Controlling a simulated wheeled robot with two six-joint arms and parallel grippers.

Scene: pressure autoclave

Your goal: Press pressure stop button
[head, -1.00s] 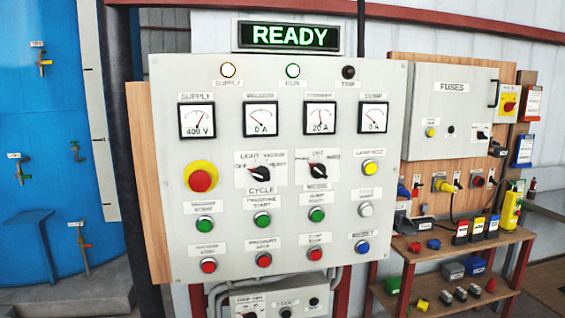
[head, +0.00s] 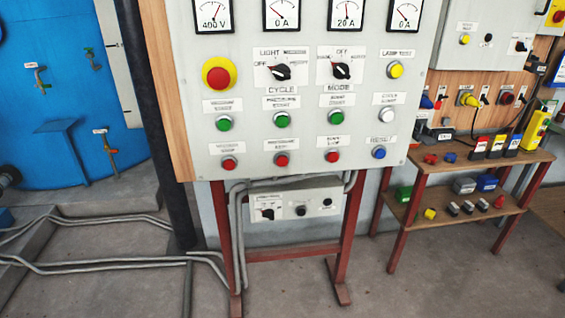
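The grey control panel (head: 258,100) faces me, with its upper part cut off by the picture's top edge. The pressure stop button (head: 282,160) is a small red round button in the bottom row, second from the left, under a blurred white label. A green button (head: 282,119), the pressure start, sits directly above it. Similar red buttons sit to its left (head: 229,163) and right (head: 332,156). Nothing covers the pressure stop button. Neither of my grippers is in view.
A red emergency button on a yellow ring (head: 218,76) and rotary knobs (head: 281,72) sit higher on the panel. A small control box (head: 296,200) hangs below. Pipes (head: 90,218) cross the floor at left. A wooden shelf (head: 470,160) stands at right.

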